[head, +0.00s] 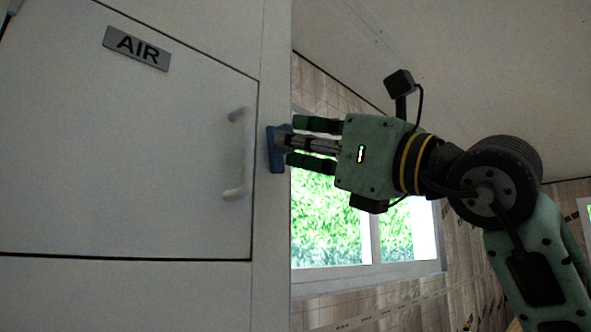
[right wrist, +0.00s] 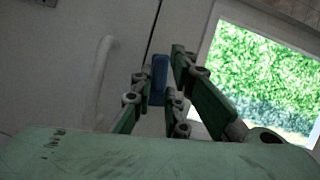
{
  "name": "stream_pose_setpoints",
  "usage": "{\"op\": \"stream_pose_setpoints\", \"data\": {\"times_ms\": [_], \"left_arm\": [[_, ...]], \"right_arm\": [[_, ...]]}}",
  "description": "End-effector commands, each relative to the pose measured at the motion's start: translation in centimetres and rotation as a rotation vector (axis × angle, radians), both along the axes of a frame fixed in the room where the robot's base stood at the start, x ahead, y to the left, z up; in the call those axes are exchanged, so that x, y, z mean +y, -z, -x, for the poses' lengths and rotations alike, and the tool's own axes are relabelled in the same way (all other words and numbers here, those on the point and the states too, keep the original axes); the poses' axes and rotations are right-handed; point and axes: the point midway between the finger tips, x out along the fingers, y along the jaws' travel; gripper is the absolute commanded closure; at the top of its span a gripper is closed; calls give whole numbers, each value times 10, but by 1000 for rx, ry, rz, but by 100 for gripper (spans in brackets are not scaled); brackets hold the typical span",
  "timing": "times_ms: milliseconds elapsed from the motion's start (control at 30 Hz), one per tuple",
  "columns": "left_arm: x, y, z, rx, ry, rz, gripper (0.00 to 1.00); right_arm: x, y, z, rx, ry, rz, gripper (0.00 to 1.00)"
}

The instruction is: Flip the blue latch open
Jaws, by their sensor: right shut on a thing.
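The blue latch (head: 274,157) sits on the white cabinet's frame at its right edge, beside the door (head: 120,170). It stands nearly upright in the head view. My right gripper (head: 290,142) reaches in from the right and is shut on the latch, its fingers pointing left and partly covering it. In the right wrist view the latch (right wrist: 159,78) shows between the fingertips (right wrist: 161,72). The door looks closed, with a thin dark seam around it. My left gripper is not in view.
A white handle (head: 238,155) stands out from the door just left of the latch. An "AIR" plate (head: 136,48) is on the door's upper part. A window (head: 335,220) with greenery lies behind my right gripper. A pale sloping surface (head: 480,70) is overhead.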

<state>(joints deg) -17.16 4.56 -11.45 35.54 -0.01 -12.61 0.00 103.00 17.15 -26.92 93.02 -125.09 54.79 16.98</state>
Motion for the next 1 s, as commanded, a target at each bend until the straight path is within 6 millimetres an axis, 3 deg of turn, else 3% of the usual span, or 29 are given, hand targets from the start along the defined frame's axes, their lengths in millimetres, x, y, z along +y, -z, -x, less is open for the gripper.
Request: {"op": "stream_pose_setpoints", "data": {"times_ms": [33,300,900,933,1000], "left_arm": [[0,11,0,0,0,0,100],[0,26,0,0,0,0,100],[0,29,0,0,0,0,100],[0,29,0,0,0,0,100],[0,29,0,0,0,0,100]], "right_arm": [[1,6,0,23,-2,-20,100],[-1,3,-2,110,-2,-104,100],[-2,1,-4,143,-1,-134,100],[-2,1,-4,143,-1,-134,84],[-2,1,-4,143,-1,-134,78]]}}
